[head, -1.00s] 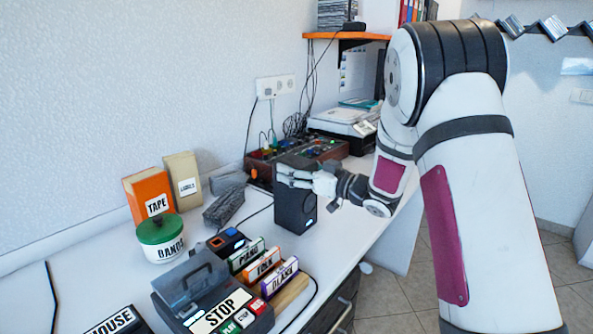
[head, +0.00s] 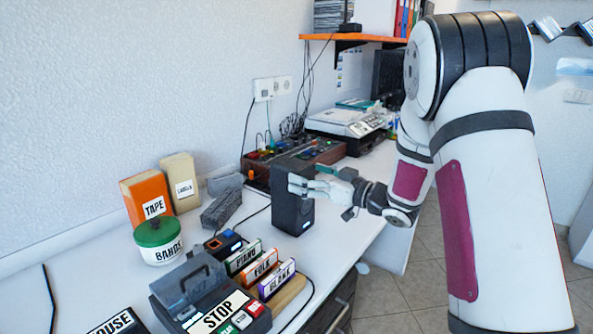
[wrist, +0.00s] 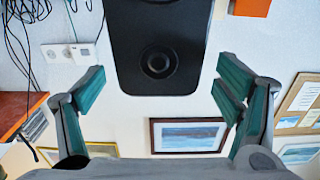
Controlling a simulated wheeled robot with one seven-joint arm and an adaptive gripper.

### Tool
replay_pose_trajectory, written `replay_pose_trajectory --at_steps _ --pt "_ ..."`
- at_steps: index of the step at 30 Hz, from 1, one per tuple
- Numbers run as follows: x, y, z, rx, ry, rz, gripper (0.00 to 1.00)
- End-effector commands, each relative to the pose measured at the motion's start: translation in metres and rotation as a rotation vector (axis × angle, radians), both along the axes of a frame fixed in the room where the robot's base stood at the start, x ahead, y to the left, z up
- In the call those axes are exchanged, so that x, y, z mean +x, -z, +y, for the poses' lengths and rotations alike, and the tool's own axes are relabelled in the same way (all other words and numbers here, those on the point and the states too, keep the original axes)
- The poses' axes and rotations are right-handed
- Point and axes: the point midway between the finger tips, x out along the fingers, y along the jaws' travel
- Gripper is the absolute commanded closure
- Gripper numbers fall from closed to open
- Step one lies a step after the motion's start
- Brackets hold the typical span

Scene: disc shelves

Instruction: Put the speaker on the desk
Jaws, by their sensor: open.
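The black, box-shaped speaker (head: 290,212) stands upright on the white desk (head: 345,225), near its right edge in the head view. My gripper (head: 296,184) is at the speaker's upper part, with its pale fingers overlapping it in the head view. In the wrist view, the speaker (wrist: 158,35) shows its round cone and fills the upper middle. The gripper's green-padded fingers (wrist: 160,75) are spread wide, one to each side of the speaker, with gaps visible. The far side of the speaker is hidden.
A mixer with coloured knobs (head: 262,170) sits behind the speaker. Grey blocks (head: 222,208), a BANDS tub (head: 158,240) and a tape deck (head: 195,290) with upright cases (head: 262,268) lie to the left. An orange shelf (head: 350,37) hangs above.

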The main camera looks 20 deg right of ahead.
Motion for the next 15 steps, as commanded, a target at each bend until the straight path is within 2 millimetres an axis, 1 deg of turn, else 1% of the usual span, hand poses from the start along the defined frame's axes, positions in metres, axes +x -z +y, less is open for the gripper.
replay_pose_trajectory --at_steps 1,6,10,15 --pt "-0.009 -0.001 -0.008 0.002 0.004 0.002 0.15" --pt "-0.035 -0.001 -0.026 0.002 0.003 0.001 0.15" --pt "-0.048 0.0 -0.035 0.001 0.001 0.001 0.15" --pt "-0.056 0.0 -0.04 0.001 0.0 -0.001 0.15"
